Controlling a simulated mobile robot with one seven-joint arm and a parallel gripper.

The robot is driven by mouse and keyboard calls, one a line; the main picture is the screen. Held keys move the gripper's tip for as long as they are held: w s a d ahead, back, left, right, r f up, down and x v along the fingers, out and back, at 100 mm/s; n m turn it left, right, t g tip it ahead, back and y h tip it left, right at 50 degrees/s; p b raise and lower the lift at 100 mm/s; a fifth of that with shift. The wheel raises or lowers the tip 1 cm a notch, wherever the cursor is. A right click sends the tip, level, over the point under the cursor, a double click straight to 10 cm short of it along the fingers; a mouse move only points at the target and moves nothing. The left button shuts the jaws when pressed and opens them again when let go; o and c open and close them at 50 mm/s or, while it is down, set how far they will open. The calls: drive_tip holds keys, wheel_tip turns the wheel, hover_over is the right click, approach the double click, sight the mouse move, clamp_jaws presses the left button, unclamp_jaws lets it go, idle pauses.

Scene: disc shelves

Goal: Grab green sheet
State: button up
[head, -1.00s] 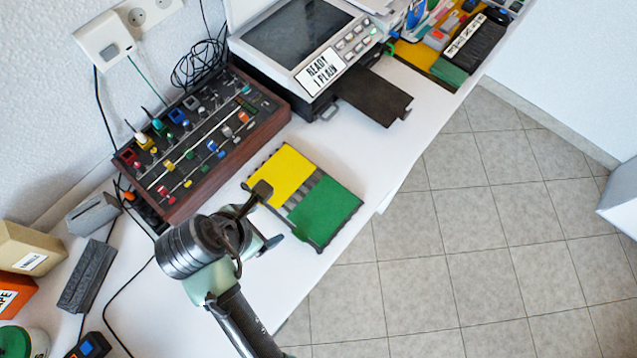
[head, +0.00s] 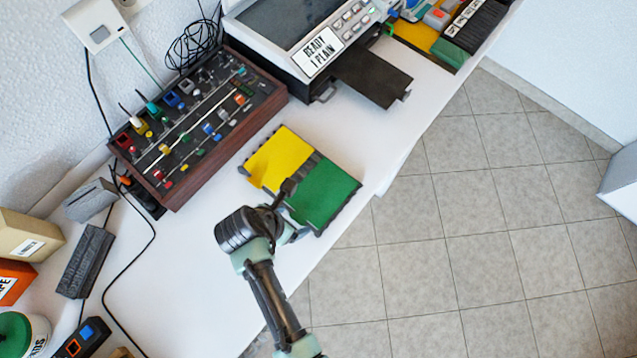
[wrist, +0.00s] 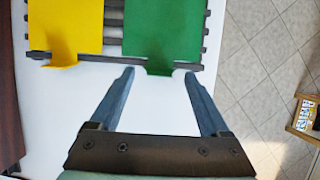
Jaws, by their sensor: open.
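A green sheet (head: 322,193) lies on a dark slatted rack (head: 319,155) near the front edge of the white desk. A yellow sheet (head: 280,158) lies beside it on the same rack. In the wrist view, the green sheet (wrist: 162,30) has a folded tab hanging over the rack's near bar. My gripper (wrist: 160,75) is open and empty, its two fingers apart on either side of that tab and just short of it. In the head view my gripper (head: 289,212) is at the rack's near side, partly hidden by my arm.
A control panel with coloured knobs (head: 195,120) stands left of the rack. A printer (head: 290,40) with an extended dark tray (head: 370,76) stands behind it. The desk's front edge drops to a tiled floor (head: 440,230). Boxes (head: 25,238) stand at far left.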

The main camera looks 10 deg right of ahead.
drive_tip(key=shift+w+d+f, duration=0.15)
drive_tip(key=shift+d+f, duration=0.1)
drive_tip(key=shift+f, duration=0.35)
clamp_jaws()
drive_tip(key=shift+r, duration=0.1)
